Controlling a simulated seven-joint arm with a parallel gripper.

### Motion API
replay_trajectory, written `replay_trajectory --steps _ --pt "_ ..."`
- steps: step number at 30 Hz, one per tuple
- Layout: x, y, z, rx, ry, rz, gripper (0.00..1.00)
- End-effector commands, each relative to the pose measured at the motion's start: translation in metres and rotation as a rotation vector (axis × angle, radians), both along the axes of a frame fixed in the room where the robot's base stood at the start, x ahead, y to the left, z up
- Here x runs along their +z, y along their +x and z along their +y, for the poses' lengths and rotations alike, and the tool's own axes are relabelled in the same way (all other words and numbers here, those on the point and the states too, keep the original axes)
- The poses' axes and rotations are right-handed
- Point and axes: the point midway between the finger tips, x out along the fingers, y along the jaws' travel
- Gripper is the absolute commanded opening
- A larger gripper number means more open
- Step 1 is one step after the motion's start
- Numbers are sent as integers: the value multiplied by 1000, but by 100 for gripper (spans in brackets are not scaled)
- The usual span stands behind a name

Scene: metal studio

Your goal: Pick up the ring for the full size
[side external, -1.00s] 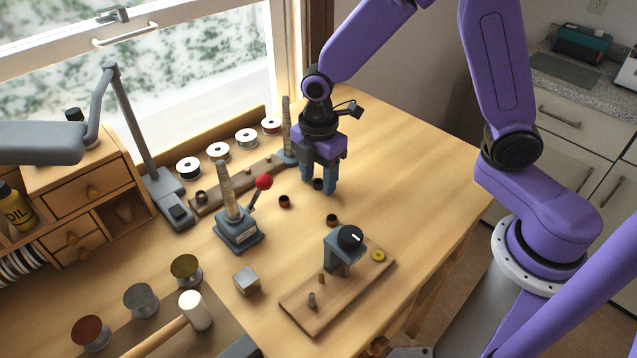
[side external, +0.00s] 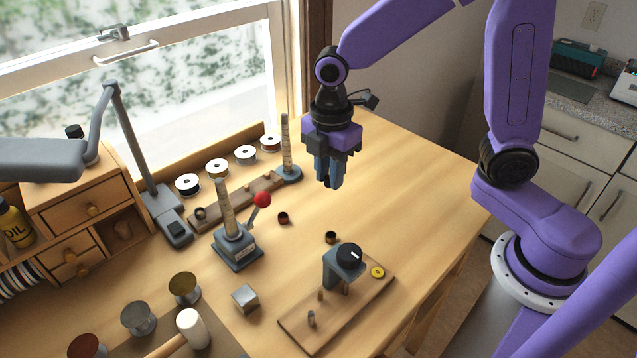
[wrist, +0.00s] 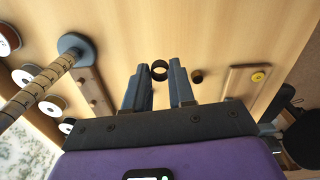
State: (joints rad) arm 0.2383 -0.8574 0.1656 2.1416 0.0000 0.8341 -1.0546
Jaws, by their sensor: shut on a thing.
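My gripper (side external: 329,183) is raised above the table, its fingers pointing down. In the wrist view its fingertips (wrist: 161,69) are shut on a dark ring (wrist: 159,66), which shows between them with its opening visible. In the side view the held ring is hidden or too small to make out. Two other small dark rings lie on the table: a copper-toned ring (side external: 283,218) near the red-knobbed stand, and a dark ring (side external: 331,237) near the clamp board. One loose ring also shows right of the fingers in the wrist view (wrist: 196,76).
A tapered marked stick on a grey stand (side external: 237,245) with a red-knobbed lever stands left of centre. A second tapered stick (side external: 287,145) stands at the back by a pegged wooden strip (side external: 236,203). A board (side external: 300,325) with a black-knobbed device is in front. The right tabletop is clear.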

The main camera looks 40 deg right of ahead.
Motion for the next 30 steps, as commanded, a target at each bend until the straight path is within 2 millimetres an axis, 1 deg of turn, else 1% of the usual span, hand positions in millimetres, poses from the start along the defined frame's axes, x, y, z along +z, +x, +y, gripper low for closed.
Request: replay_trajectory --steps 1,5,9,15,21,25,30 --pt "10 -7 -2 2 5 -6 0" --pt "32 -24 -9 2 5 -6 0" --pt "43 -50 -18 3 3 -4 0" --pt "56 -80 -29 2 2 -4 0" --pt "65 -98 -36 1 2 -2 0" --pt "68 -105 -39 1 1 -1 0" --pt "69 -108 -40 -2 0 0 0"
